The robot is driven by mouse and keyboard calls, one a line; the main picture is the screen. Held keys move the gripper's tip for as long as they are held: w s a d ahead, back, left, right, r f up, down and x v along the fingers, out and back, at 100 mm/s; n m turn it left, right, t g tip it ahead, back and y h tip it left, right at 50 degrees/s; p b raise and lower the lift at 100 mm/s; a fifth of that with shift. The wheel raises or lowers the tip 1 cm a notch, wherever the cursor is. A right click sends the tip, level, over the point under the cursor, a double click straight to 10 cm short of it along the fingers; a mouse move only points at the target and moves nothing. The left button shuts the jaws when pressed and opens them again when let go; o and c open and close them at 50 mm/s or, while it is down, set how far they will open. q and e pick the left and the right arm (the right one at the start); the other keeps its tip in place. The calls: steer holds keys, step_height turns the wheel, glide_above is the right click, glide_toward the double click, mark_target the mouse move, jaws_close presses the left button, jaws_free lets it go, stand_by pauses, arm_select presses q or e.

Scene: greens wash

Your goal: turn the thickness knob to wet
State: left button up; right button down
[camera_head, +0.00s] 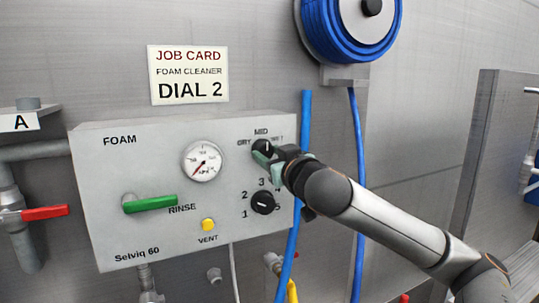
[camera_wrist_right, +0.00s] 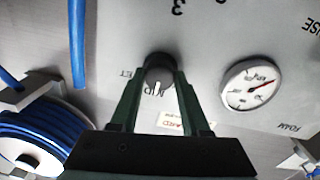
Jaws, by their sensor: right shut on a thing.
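The thickness knob (camera_head: 264,147) is a small black dial at the upper right of the grey foam panel (camera_head: 110,215), under the labels DRY, MID and WET. My right gripper (camera_head: 268,155) is shut on the thickness knob, with its green fingers on either side. The right wrist view shows the knob (camera_wrist_right: 159,70) between the fingers (camera_wrist_right: 158,88). The knob's white mark points toward MID. The gripper partly covers the knob and the WET label in the head view. My left gripper is not in view.
A second black dial (camera_head: 262,202), numbered, sits just below. The panel also has a pressure gauge (camera_head: 203,161), a green rinse lever (camera_head: 150,203) and a yellow vent button (camera_head: 208,225). A blue hose (camera_head: 297,190) hangs close to the panel's right edge, near my right arm.

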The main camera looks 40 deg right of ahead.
steer(key=shift+f+m, duration=0.1)
steer(key=shift+m, duration=0.3)
steer(key=shift+m+b, duration=0.45)
steer(key=shift+m, duration=0.55)
steer(key=m, duration=0.2)
steer(key=shift+m, duration=0.3)
steer(key=m, duration=0.2)
steer(key=shift+m, duration=0.3)
steer(key=shift+m+p, duration=0.85)
steer(key=shift+m, duration=1.05)
steer(key=shift+c, duration=1.9)
jaws_free()
